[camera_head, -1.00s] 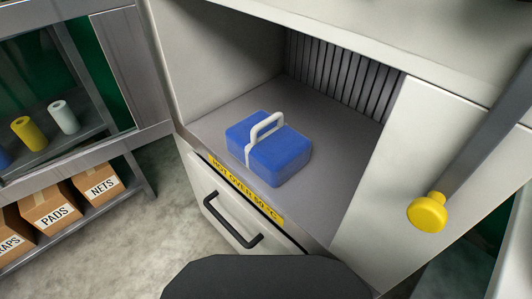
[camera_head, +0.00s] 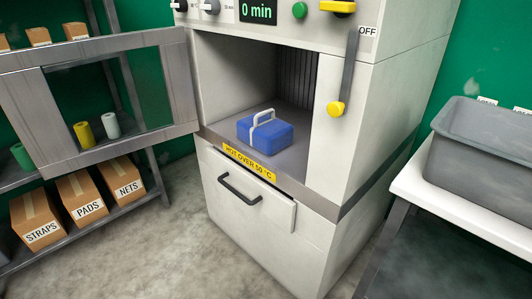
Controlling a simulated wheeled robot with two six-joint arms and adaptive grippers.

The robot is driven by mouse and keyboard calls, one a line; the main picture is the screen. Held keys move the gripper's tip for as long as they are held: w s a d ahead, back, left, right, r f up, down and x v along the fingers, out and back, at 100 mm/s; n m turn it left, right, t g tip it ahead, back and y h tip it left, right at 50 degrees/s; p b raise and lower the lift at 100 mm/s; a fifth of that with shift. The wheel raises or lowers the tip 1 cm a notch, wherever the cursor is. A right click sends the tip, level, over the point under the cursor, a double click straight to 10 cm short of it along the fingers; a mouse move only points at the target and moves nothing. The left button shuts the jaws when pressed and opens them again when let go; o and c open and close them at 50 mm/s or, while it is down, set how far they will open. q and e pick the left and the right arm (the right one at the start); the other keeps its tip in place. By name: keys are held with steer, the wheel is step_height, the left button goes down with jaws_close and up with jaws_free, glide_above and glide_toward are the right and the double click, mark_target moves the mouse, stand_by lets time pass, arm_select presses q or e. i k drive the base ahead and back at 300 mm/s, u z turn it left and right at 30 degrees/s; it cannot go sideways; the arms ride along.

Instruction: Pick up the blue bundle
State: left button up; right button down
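The blue bundle (camera_head: 265,131) is a blue block with a white strap and a raised white loop handle on top. It sits upright on the grey floor of the open dryer chamber (camera_head: 222,131), near the front opening. Nothing touches it from above. Neither of my grippers is in view.
The dryer door (camera_head: 105,85) stands open to the left. A lever with a yellow knob (camera_head: 336,108) hangs at the opening's right. A drawer (camera_head: 245,190) is below, shut. A shelf with boxes (camera_head: 87,205) is left; a grey tub (camera_head: 485,150) stands on a white table at right.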

mark_target(268, 135)
steer(key=z, duration=0.5)
steer(key=i, duration=0.5)
steer(key=z, duration=0.3)
